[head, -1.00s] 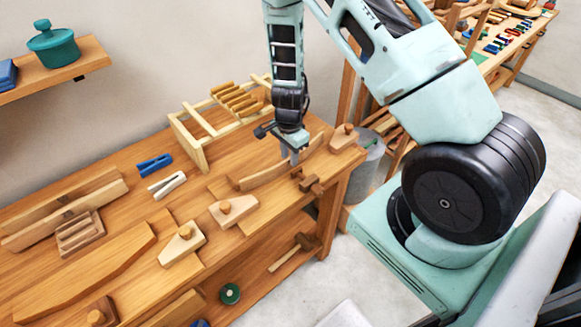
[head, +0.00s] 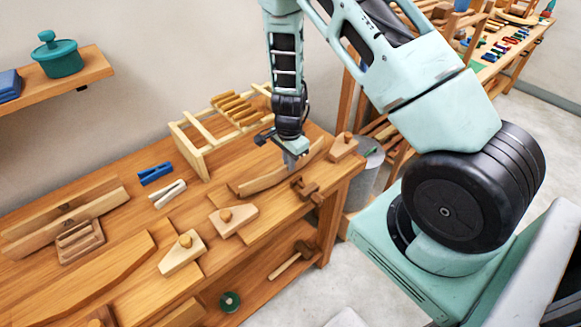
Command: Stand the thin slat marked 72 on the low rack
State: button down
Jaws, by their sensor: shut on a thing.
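A thin, slightly curved wooden slat (head: 258,183) stands on its long edge on the workbench, towards its right end. No number can be read on it at this size. My gripper (head: 291,165) points down from above and is shut on this slat, right of its middle; the fingertips are small and partly hidden by the slat. I cannot tell whether the slat is clear of the bench. The low rack (head: 197,160), a pale wooden frame, stands behind and to the left, against the wall, with several short slats (head: 236,107) lying across its top.
A blue clamp (head: 155,174) and a white clamp (head: 168,194) lie left of the slat. Wooden blocks with knobs (head: 233,219) and a dark wooden clamp (head: 303,187) lie in front. A knobbed block (head: 343,147) sits at the bench's right end. Bare bench lies between rack and slat.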

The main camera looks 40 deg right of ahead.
notch_tip(320, 180, up, 12)
jog(key=p, duration=0.9)
jog(key=shift+f, duration=0.15)
dwell(0.5)
